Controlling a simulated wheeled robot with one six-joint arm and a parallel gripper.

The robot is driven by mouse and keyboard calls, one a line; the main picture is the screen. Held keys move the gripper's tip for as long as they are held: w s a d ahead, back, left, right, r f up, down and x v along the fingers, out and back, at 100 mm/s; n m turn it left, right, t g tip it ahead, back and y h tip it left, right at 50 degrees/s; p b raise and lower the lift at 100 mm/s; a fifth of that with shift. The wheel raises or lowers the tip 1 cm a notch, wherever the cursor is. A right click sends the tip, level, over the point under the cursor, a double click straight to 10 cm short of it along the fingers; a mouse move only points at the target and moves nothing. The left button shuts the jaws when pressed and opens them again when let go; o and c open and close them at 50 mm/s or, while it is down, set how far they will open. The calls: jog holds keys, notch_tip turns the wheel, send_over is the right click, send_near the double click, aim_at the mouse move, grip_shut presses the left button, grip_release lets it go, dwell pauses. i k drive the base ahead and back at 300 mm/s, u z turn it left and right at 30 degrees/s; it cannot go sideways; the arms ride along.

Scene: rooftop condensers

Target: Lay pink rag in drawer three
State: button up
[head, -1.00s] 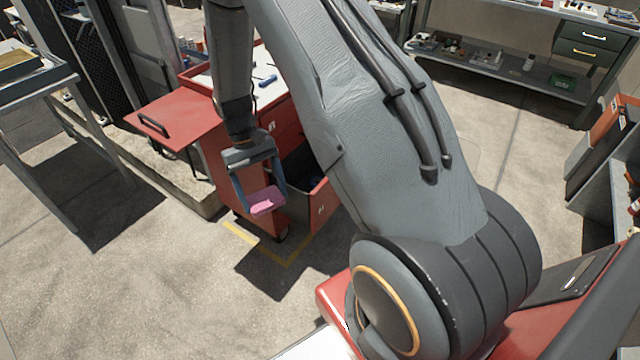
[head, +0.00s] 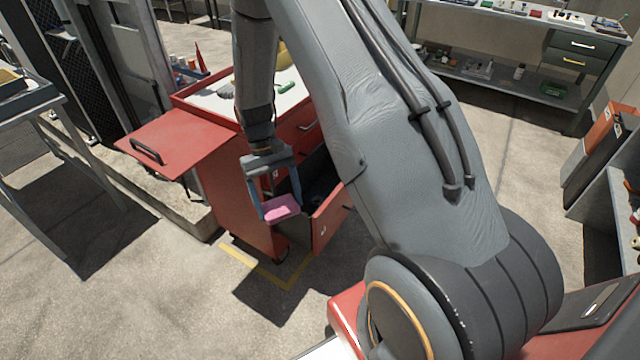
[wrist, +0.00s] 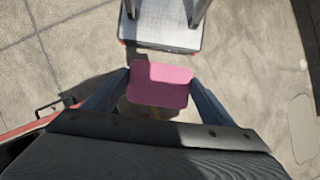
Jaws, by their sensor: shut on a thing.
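The pink rag (head: 282,208) is a small flat pad held between the fingertips of my gripper (head: 279,212). In the wrist view the rag (wrist: 160,84) spans the gap between my two blue fingers, over the concrete floor. The red tool cart (head: 228,175) stands behind my gripper. A lower drawer (head: 328,222) of the cart is pulled out, with a dark inside; a marking on its front is too small to read. The gripper and rag hang in front of its left side in the head view. The rest of the drawer is partly hidden by my arm.
A red side shelf (head: 170,145) with a black handle sticks out left of the cart. A grey table (head: 38,105) is at the far left. A workbench (head: 500,80) stands at the back right. Open concrete floor lies in front of the cart.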

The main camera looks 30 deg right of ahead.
aim_at(333, 177)
jog(key=z, duration=0.65)
jog(key=i, duration=0.9)
jog(key=z, duration=0.65)
